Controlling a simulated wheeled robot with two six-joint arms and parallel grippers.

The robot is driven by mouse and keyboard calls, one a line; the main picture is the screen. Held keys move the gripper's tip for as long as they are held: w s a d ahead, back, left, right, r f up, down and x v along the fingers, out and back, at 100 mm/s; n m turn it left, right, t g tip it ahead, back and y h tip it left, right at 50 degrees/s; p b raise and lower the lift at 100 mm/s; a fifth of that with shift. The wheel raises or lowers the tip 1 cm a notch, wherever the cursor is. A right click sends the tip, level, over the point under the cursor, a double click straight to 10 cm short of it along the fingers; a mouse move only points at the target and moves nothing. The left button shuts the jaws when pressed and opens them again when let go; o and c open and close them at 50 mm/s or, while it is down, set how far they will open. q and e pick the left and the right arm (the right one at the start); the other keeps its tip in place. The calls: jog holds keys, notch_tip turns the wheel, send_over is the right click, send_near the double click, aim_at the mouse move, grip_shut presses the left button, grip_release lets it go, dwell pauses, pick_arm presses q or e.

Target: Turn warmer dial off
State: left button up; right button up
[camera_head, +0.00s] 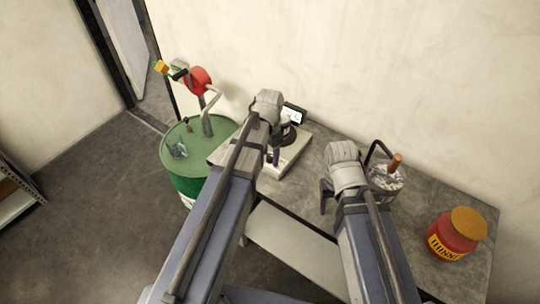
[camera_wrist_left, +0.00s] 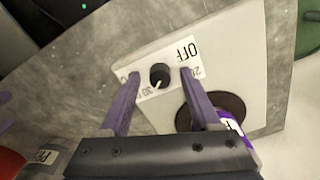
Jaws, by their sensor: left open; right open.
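The warmer is a pale flat box (camera_head: 295,158) on the bench; it also shows in the left wrist view (camera_wrist_left: 235,45). Its black round dial (camera_wrist_left: 159,73) sits on a white label marked OFF, 20 and 30. The dial's white mark points toward the 30 side, away from OFF. My left gripper (camera_wrist_left: 160,76) is open, with one fingertip on each side of the dial; I cannot tell whether they touch it. In the head view my left arm hides the dial. My right gripper (camera_head: 326,196) is open and empty above the bench front.
A dark round plate (camera_wrist_left: 211,101) is on the warmer, beside my left finger. A green drum (camera_head: 180,165) with a red-headed pump stands left of the bench. A metal pot (camera_head: 386,184) with a wooden-handled tool and a red jar (camera_head: 452,238) stand on the right.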

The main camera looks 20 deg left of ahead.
pick_arm(q)
grip_shut()
dwell(0.3)
jog(key=shift+n, duration=0.3)
jog(key=n, duration=1.2)
jog(key=shift+n, duration=0.4)
jog(key=n, duration=0.4)
jog(key=shift+n, duration=0.3)
jog(key=n, duration=0.9)
jog(key=shift+n, duration=1.9)
